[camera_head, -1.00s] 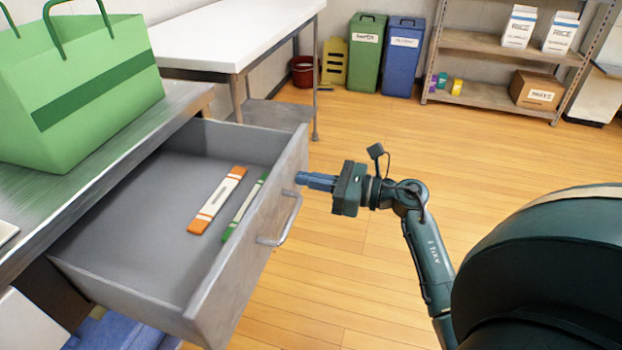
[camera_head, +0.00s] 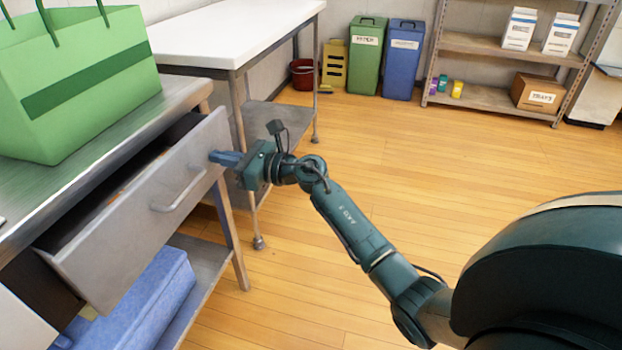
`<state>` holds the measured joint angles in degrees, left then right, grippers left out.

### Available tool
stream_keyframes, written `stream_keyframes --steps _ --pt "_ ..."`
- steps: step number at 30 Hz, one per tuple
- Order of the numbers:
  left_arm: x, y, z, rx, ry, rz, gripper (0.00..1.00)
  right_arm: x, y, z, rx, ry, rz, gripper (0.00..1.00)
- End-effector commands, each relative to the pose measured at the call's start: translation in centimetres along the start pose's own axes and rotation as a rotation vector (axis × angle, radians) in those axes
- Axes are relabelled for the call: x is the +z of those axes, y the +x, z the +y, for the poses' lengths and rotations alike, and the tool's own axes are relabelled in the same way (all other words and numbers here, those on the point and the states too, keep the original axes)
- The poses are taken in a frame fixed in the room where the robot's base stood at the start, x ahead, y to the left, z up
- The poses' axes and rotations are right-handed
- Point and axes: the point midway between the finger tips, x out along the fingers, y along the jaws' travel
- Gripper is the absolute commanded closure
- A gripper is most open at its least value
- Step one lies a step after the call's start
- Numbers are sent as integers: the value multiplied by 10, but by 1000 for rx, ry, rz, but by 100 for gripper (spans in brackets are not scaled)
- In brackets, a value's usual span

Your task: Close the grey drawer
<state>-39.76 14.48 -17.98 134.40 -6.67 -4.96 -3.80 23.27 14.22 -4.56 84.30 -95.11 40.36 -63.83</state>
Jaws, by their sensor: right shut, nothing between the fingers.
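The grey drawer (camera_head: 130,222) is under the steel counter at the left and is still pulled out a short way, with a dark gap behind its front. A sliver of an orange item shows inside; the rest of the contents is hidden. Its bar handle (camera_head: 180,190) is on the front face. My right gripper (camera_head: 222,158) is shut and empty, with its blue fingertips at the drawer front's far upper corner, right of the handle; they appear to touch it. My left gripper is not in view.
A green bag (camera_head: 75,85) stands on the steel counter (camera_head: 100,155) above the drawer. A blue bundle (camera_head: 150,295) lies on the shelf below. A white-topped table (camera_head: 235,35) stands behind. The wooden floor (camera_head: 400,170) at the right is clear.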

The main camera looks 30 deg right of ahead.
Motion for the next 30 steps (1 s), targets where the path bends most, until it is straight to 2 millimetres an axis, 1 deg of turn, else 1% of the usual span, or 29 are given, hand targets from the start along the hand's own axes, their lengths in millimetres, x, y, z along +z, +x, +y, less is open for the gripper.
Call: stream_keyframes --steps 1,3,6,10,18,30 --pt "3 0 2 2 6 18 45 -2 11 0 1 -1 -1 100" --pt "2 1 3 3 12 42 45 -2 24 0 1 0 -1 100" --pt "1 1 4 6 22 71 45 -1 37 0 1 0 -1 100" --pt "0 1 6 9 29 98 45 0 49 0 0 1 -1 100" --pt "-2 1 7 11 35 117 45 1 58 0 -1 1 -3 100" --pt "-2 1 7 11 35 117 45 3 59 0 -1 0 -7 100"
